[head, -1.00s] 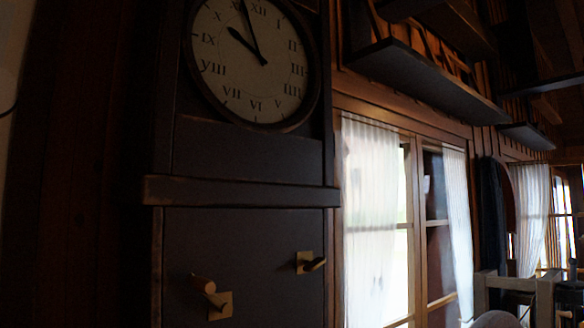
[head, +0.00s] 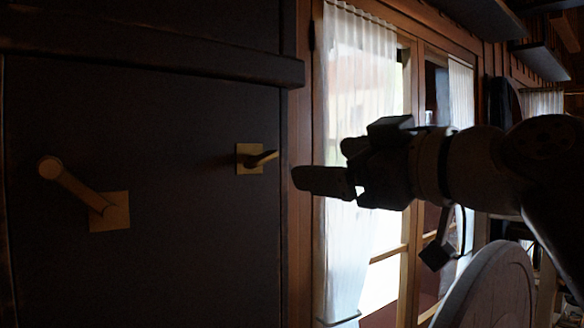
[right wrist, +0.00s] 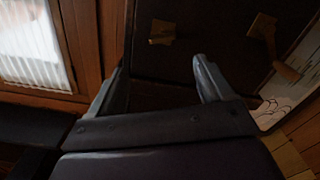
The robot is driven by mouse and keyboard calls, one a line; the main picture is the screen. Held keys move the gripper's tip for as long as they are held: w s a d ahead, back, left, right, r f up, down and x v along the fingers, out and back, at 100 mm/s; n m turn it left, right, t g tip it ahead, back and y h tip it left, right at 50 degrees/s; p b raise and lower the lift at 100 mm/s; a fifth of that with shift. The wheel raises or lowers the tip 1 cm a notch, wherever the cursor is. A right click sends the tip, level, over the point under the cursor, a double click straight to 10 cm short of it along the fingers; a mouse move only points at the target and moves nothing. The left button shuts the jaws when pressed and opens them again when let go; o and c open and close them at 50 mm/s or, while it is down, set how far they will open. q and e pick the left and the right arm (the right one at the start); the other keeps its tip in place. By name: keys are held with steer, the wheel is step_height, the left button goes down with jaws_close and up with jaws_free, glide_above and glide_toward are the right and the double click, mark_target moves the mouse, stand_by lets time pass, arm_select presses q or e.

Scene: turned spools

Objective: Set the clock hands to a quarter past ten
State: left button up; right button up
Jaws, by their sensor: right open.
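The dark clock case (head: 160,250) fills the left of the head view; its dial and hands are out of view now. On its front are two brass-coloured cranks on square plates: a larger left crank (head: 75,185), its arm slanting up-left to a round knob, and a smaller right crank (head: 258,159), its handle pointing right. My right gripper (head: 312,170) is open and empty, just right of the right crank and apart from it. The right wrist view shows the right crank (right wrist: 162,32) beyond the two fingers, and the left crank (right wrist: 268,38) further right. My left gripper is not in view.
A window with white curtains (head: 355,110) is right of the case, behind my right arm. A rounded chair back (head: 490,290) stands at the lower right, below my arm. A moulding ledge (head: 200,60) juts out above the cranks.

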mark_target(267, 160)
steer(key=p+x, duration=0.7)
steer(key=x, duration=0.5)
steer(key=shift+d+r, duration=0.1)
steer(key=shift+d, duration=0.05)
steer(key=shift+a+p, duration=0.35)
steer(key=shift+a, duration=0.05)
steer(key=shift+s+a, duration=0.25)
steer(key=shift+s, duration=0.15)
steer(key=shift+d, duration=0.1)
steer(key=shift+w+d, duration=0.15)
steer(key=shift+w, duration=0.05)
steer(key=c, duration=0.3)
steer(key=shift+w+d, duration=0.1)
steer(key=shift+w, duration=0.1)
steer(key=c, duration=0.5)
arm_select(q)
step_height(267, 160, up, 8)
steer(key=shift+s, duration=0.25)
arm_select(e)
steer(key=shift+s, duration=0.15)
steer(key=shift+c, duration=1.2)
